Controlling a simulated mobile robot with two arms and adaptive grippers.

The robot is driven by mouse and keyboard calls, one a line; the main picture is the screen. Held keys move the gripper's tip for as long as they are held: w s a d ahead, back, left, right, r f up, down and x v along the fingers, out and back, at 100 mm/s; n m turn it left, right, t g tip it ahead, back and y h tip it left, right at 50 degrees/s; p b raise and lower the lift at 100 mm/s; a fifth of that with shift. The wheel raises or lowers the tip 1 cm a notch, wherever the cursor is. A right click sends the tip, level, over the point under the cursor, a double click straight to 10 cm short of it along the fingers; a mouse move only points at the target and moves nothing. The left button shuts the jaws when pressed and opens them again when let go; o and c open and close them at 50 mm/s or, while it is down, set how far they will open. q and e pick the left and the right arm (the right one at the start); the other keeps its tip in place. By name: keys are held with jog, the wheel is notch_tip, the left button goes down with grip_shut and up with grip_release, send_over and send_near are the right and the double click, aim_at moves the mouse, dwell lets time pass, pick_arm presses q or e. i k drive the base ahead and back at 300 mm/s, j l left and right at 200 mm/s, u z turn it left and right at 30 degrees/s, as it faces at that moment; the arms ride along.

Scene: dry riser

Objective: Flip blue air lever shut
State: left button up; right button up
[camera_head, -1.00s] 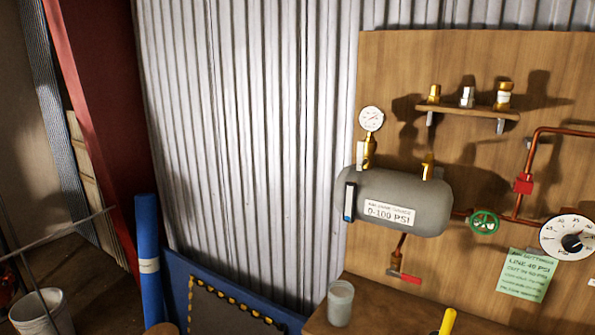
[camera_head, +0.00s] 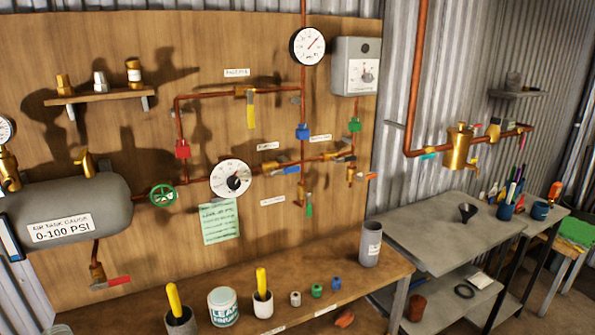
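Several blue parts show on the piping. A blue lever with a white patch (camera_head: 10,238) hangs at the left end of the grey air tank (camera_head: 85,205), cut by the picture's left edge. A small blue fitting (camera_head: 302,131) sits on the vertical copper pipe below the upper gauge. I cannot tell which one is the air lever. Neither gripper is in view.
A wooden bench (camera_head: 230,310) below the board holds cups, a can, small coloured fittings and a grey cylinder (camera_head: 371,243). A grey metal table (camera_head: 450,232) stands to its right. A green handwheel (camera_head: 163,195) and a dial (camera_head: 232,179) sit right of the tank.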

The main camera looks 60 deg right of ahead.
aim_at(286, 170)
jog(key=z, duration=1.65)
